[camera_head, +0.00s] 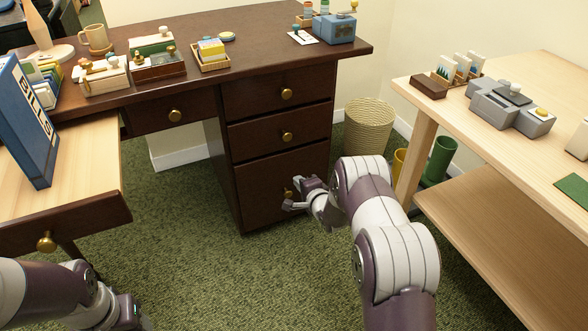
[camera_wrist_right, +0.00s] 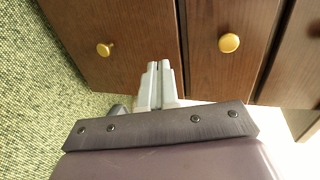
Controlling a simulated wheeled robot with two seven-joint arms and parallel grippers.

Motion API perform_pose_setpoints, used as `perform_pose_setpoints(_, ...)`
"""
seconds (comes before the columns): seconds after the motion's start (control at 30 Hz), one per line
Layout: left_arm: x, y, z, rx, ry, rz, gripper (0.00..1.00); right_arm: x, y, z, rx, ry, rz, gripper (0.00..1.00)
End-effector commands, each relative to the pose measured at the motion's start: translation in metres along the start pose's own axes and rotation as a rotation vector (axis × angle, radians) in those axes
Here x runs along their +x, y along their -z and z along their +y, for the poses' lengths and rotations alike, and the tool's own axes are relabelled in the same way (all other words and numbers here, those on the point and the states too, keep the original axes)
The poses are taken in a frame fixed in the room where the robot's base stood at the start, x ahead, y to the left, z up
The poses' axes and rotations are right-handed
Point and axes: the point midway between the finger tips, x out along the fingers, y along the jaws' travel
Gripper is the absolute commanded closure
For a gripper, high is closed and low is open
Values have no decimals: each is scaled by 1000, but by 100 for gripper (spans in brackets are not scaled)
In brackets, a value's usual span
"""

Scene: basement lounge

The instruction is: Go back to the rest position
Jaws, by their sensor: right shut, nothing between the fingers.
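My right gripper (camera_head: 291,205) is in front of the lowest drawer (camera_head: 272,186) of the dark brown desk, close to its brass knob (camera_head: 289,194). In the right wrist view the fingers (camera_wrist_right: 158,68) are shut together with nothing between them. There the lowest drawer's knob (camera_wrist_right: 105,49) is to the left of the fingertips, apart from them, and another drawer's knob (camera_wrist_right: 229,43) is to the right. The drawers look closed. My left arm comes in at the bottom left; its wrist end (camera_head: 122,314) is low and its fingers cannot be made out.
The dark desk (camera_head: 300,22) carries boxes and a mug (camera_head: 96,38). A light table (camera_head: 547,75) with a grey device (camera_head: 510,106) stands right. A wicker basket (camera_head: 368,126) and a green bin (camera_head: 440,160) stand between. Green carpet (camera_head: 200,265) is clear in the middle.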

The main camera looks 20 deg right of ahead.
Motion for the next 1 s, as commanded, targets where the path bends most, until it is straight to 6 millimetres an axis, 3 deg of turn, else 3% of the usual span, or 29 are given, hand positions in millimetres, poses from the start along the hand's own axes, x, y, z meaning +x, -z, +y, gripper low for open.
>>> perform_pose_setpoints(0.17,-3,0,0,0,0,-1,41,-7,0,1,-3,0,0,100)
perform_pose_setpoints(0.27,-3,0,0,0,0,-1,41,-7,1,7,-92,-26,3,100)
perform_pose_setpoints(0.37,-3,0,0,0,0,-1,41,-21,4,54,-308,-229,3,100)
perform_pose_setpoints(0.4,-3,0,0,0,0,-1,41,-37,5,80,-417,-361,-19,100)
perform_pose_setpoints(0.47,-8,1,0,0,0,-1,41,-76,2,95,-618,-581,-104,100)
perform_pose_setpoints(0.6,-24,3,0,0,0,0,41,-191,-30,67,-985,-926,-458,100)
perform_pose_setpoints(0.8,-42,5,0,0,0,0,41,-322,-79,9,-1193,-1047,-845,100)
perform_pose_setpoints(0.93,-58,7,0,0,0,-1,41,-384,-105,-36,-1252,-1016,-918,100)
perform_pose_setpoints(1.0,-68,8,0,0,0,0,41,-390,-115,-75,-1325,-919,-856,100)
